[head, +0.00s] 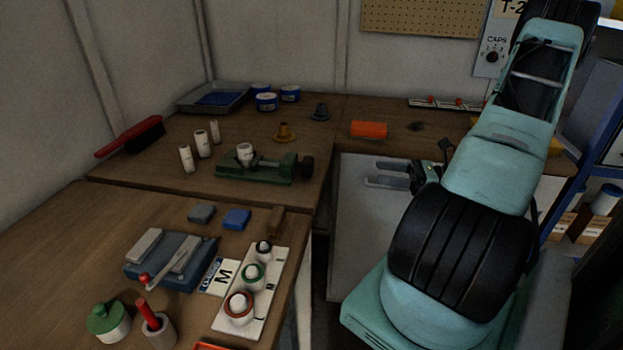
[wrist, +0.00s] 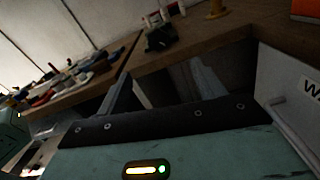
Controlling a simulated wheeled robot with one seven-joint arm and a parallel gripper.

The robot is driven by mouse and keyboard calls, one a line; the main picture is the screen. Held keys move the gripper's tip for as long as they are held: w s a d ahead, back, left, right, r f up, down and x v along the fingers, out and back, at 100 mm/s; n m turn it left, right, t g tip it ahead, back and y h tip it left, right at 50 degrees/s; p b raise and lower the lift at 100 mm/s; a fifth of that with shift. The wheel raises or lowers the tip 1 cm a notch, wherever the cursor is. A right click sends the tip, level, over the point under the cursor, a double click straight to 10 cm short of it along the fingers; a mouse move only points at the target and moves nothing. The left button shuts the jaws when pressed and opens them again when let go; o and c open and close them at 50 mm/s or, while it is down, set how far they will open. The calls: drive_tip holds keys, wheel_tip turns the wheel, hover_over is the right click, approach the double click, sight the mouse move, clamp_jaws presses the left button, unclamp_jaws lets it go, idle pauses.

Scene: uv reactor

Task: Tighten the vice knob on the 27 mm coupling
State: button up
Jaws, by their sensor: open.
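A green vice (head: 255,170) stands on the back bench, with a white coupling (head: 245,151) upright in its left end. Whether its jaws touch the coupling is too small to tell. Its dark round knob (head: 308,165) is at the right end, near the bench edge. My gripper (head: 368,174) is open and empty, right of the knob and apart from it, in front of the cabinet. In the wrist view the two grey fingers of my gripper (wrist: 158,75) are spread, and the vice (wrist: 160,38) shows small beyond them.
Several white tubes (head: 202,143) stand left of the vice, near a red brush (head: 131,136). The near bench holds a white tray (head: 254,302) of ringed parts. A white cabinet (head: 365,225) stands under the right bench.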

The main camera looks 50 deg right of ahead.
sight(313, 166)
drive_tip(key=shift+n, duration=0.5)
drive_tip(key=p+x, duration=0.1)
drive_tip(key=x, duration=0.8)
drive_tip(key=p+x, duration=0.1)
drive_tip(key=x, duration=0.9)
drive_tip(key=shift+s+a, duration=0.15)
drive_tip(key=shift+a, duration=0.3)
drive_tip(key=c, duration=1)
